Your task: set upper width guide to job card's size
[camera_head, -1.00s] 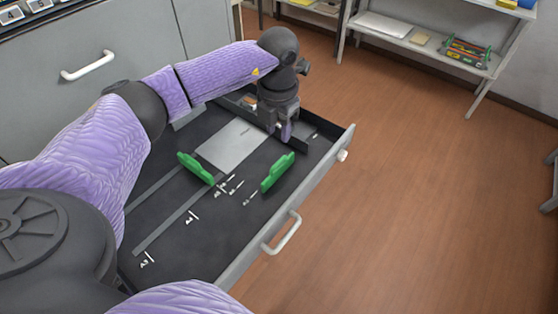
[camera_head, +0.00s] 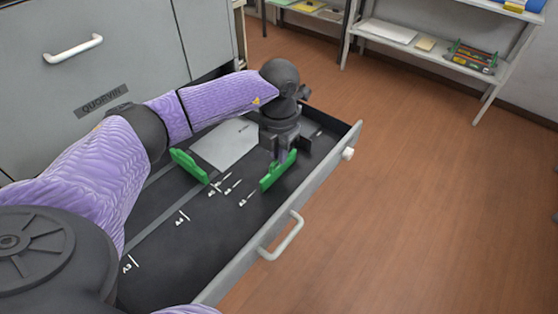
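An open drawer (camera_head: 212,290) shows a dark floor with two green width guides. One green guide (camera_head: 188,166) stands at the left and the other green guide (camera_head: 271,178) at the right, near the drawer front. A pale grey plate (camera_head: 222,147) lies behind and between them. White size marks, among them A4 (camera_head: 181,218) and A3 (camera_head: 129,264), run along the floor. My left gripper (camera_head: 284,156) points down at the far end of the right green guide, its fingers at or around it. Whether they grip it is hidden. My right gripper is out of view. No job card is identifiable.
The drawer's front wall has a white handle (camera_head: 282,236) and a white knob (camera_head: 348,153). A grey cabinet front (camera_head: 92,75) rises at the left. A shelf unit (camera_head: 430,55) stands at the back right. The brown floor (camera_head: 410,200) is clear.

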